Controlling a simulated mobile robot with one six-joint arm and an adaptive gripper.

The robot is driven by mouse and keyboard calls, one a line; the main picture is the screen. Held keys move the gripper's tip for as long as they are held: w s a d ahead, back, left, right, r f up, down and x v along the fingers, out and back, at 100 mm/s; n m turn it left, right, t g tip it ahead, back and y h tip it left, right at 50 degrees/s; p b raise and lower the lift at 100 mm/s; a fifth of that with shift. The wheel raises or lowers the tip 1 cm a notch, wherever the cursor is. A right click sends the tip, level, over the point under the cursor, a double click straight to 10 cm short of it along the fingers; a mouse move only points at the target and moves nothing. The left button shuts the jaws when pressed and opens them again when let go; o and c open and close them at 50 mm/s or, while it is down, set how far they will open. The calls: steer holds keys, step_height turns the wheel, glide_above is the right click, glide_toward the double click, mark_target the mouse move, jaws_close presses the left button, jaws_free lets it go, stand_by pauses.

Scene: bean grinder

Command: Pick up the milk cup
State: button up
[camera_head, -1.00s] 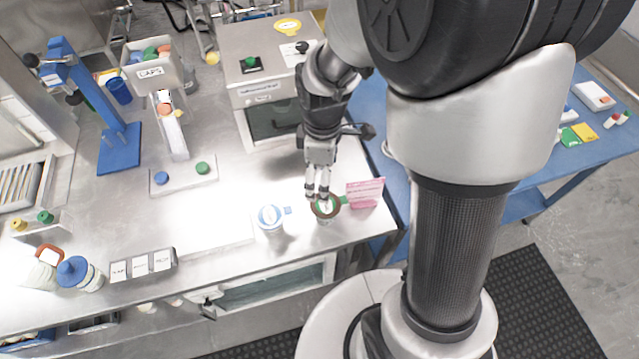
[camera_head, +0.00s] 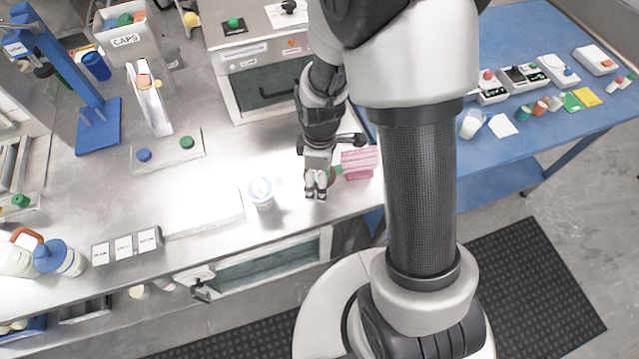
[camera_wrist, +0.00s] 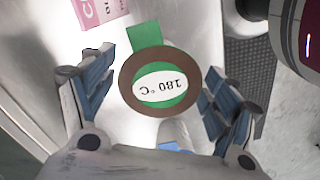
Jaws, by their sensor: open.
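A cup with a brown rim (camera_wrist: 188,100), a green tab and a white label reading "180 °C" stands on the steel counter. My gripper (camera_wrist: 155,82) is open, with one finger on each side of this cup in the wrist view. In the head view my gripper (camera_head: 316,191) hides most of it. A white cup with a blue-and-white top (camera_head: 262,190) and a blue tab stands to the left, apart from my gripper. Its blue tab shows low in the wrist view (camera_wrist: 171,146). I cannot read which cup is the milk cup.
A pink card (camera_head: 359,162) stands just right of the gripper. A machine (camera_head: 262,60) stands behind. A flat white plate (camera_head: 205,214) and a label block (camera_head: 127,245) lie left. The counter's front edge is close. A blue table (camera_head: 548,115) with small items stands right.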

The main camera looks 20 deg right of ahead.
steer(key=shift+f, duration=0.1)
steer(key=shift+c, duration=0.2)
steer(key=c, duration=1.2)
